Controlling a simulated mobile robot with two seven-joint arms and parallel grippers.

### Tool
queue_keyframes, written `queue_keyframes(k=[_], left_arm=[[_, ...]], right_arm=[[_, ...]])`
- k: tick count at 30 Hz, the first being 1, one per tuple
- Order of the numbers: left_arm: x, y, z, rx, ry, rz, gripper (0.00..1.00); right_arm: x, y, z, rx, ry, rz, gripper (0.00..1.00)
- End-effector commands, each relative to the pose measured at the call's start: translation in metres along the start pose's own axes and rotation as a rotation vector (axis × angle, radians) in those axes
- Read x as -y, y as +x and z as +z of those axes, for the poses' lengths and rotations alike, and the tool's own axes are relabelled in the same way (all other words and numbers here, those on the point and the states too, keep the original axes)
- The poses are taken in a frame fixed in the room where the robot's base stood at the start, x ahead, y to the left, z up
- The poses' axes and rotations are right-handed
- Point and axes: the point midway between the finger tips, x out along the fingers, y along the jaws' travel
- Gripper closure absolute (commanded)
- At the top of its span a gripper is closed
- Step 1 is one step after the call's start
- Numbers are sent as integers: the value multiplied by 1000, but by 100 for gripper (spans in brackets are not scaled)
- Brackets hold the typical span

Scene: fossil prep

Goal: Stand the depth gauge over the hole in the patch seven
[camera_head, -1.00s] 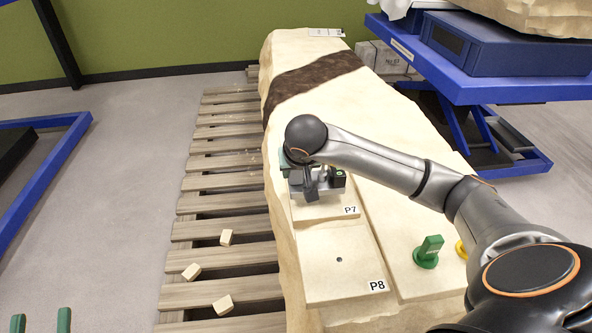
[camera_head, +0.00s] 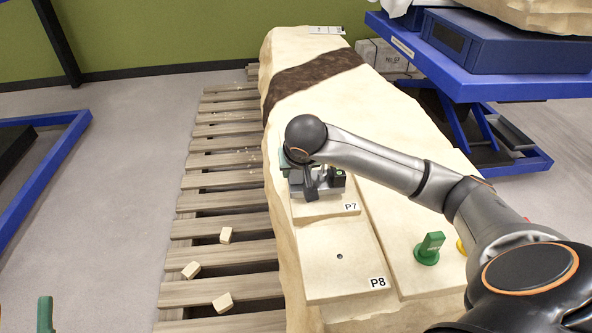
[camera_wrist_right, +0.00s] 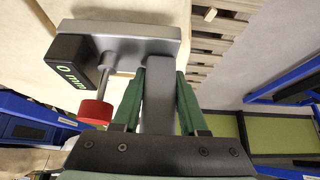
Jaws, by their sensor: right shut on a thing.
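The depth gauge (camera_head: 322,190) is a grey bar with a dark display block. In the right wrist view the gauge (camera_wrist_right: 140,38) reads "0 mm" and has a red knob on a thin rod. My right gripper (camera_wrist_right: 160,90) has its green fingers shut on the gauge's grey stem. In the head view this gripper (camera_head: 308,172) is over patch seven (camera_head: 312,209), marked P7. The gauge and arm hide the patch's hole, and I cannot tell whether the gauge touches the patch. One green finger of my left gripper (camera_head: 45,313) shows at the bottom left.
Patch P8 (camera_head: 345,281), with a small open hole, lies nearer. A green piece (camera_head: 428,250) and a partly hidden yellow one (camera_head: 461,247) stand to the right on the pale block (camera_head: 405,130). Small blocks (camera_head: 223,302) lie on the slatted pallet (camera_head: 215,262).

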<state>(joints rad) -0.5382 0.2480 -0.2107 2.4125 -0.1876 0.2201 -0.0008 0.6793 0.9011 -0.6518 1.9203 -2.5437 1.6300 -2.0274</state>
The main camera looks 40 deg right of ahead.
Motion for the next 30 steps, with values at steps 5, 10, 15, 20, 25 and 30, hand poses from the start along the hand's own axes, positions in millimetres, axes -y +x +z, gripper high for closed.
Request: queue_keyframes(k=[5,10,15,20,25,30], left_arm=[[-1,-1,2,3,-3,-1,50],[-2,-2,4,4,-4,-1,50],[-2,-4,6,5,-4,-1,50],[-3,-5,8,5,-4,-1,50],[-3,-5,8,6,-5,-2,50],[-3,-5,8,6,-5,-1,50]], right_arm=[[0,0,-2,-8,1,-2,100],[0,3,0,-8,1,-1,100],[0,5,1,-8,2,-1,100],[0,7,3,-8,2,-1,100],[0,8,3,-7,2,-1,48],[0,9,4,-4,1,-1,28]])
